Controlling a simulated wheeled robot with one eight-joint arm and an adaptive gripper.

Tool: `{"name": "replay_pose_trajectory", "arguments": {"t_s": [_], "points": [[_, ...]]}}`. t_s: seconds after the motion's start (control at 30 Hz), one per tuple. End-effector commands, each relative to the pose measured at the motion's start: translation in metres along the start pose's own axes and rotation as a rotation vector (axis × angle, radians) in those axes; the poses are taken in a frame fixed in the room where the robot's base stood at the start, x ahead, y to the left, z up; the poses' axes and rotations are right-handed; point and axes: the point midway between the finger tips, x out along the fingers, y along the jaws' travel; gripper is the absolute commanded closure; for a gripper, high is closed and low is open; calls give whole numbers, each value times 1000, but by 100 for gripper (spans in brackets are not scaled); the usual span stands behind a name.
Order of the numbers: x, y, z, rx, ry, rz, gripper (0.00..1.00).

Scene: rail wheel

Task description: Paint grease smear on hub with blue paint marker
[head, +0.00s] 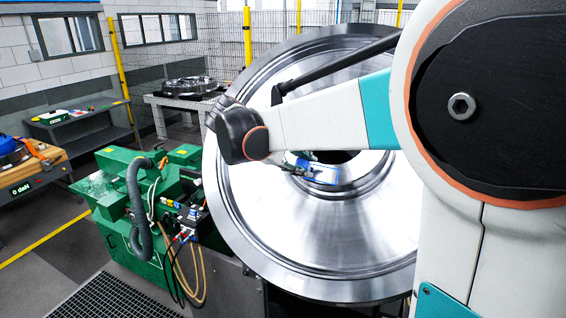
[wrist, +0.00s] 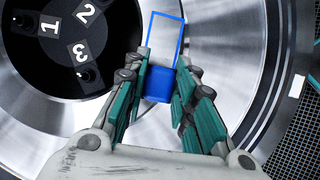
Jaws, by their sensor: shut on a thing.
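The large bright steel wheel (head: 250,215) stands tilted in front of me, with its hub ring around a dark central bore. A blue-outlined rectangle (head: 322,174) shows on the hub in the head view, and in the wrist view (wrist: 165,38) it lies just beyond my fingertips. Its inside looks grey and metallic; I cannot make out a distinct grease smear. My gripper (wrist: 167,70) is shut on a blue block-like object, which looks like the blue paint marker (wrist: 158,85). The marker's tip is hidden, so I cannot tell whether it touches the hub. My arm covers part of the wheel.
In the wrist view, a black disc (wrist: 70,45) with plates numbered 1, 2 and 3 fills the bore left of the gripper. A green machine (head: 130,205) with hoses stands left of the wheel. A grey bench (head: 80,125) and a wooden-topped table (head: 30,172) stand farther left.

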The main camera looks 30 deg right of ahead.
Motion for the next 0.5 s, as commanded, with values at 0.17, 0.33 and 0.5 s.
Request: {"name": "replay_pose_trajectory", "arguments": {"t_s": [0.17,0.33,0.5], "points": [[3,0,-2,0,0,0,95],[6,0,-3,0,0,0,95],[9,0,-4,0,0,0,95]]}}
